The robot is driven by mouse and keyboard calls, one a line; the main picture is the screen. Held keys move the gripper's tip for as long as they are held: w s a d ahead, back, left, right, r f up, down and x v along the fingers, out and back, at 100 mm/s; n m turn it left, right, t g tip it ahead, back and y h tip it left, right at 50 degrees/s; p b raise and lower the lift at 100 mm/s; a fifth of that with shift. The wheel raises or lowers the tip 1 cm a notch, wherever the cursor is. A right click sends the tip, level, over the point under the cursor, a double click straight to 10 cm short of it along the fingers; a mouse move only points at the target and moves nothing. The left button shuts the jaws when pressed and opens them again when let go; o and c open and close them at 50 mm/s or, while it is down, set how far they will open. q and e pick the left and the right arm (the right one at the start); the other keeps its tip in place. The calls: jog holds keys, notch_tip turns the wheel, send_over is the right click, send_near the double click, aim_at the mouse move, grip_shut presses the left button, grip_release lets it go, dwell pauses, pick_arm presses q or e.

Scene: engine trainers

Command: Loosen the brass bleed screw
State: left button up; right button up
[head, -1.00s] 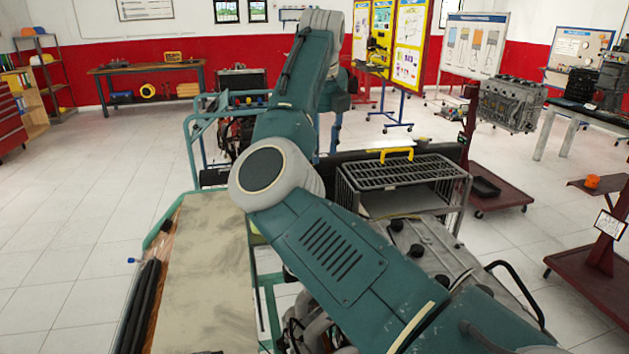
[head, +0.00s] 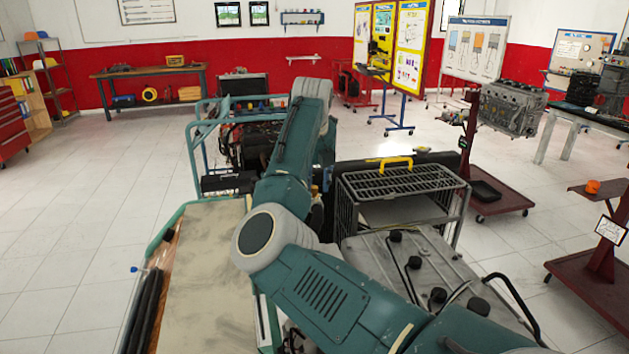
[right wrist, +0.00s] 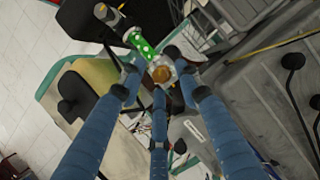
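In the right wrist view, a round brass piece (right wrist: 160,74), which looks like the bleed screw, sits beside a green part with white dots (right wrist: 140,45). My right gripper (right wrist: 155,80) has blue fingers spread apart, their tips around and close to the brass piece. I cannot tell whether any tip touches it. In the head view my right arm crosses the middle and bends down behind its own links, hiding most of the gripper and the work spot. My left gripper is in neither current view.
A worn bench top (head: 210,270) is on the left, and an engine on a red stand (head: 512,108) at right. Floor at left is clear.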

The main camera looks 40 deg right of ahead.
grip_shut()
jog(key=shift+d+f+n+t+b, duration=0.1)
jog(key=shift+f+n+t+b, duration=0.15)
jog(key=shift+n+b, duration=0.75)
jog(key=n+y+b, duration=0.1)
jog(key=n+b, duration=0.1)
jog(key=shift+s+d+t+b, duration=0.1)
jog(key=shift+t+b, duration=0.15)
jog(key=shift+b, duration=0.1)
jog(key=shift+d+r+n+y+b, duration=0.15)
jog(key=shift+n+y+b, duration=0.45)
jog(key=shift+n, duration=0.6)
jog(key=shift+r+n+y+b, duration=0.1)
jog(key=shift+n+y+b, duration=0.35)
jog(key=shift+n, duration=0.75)
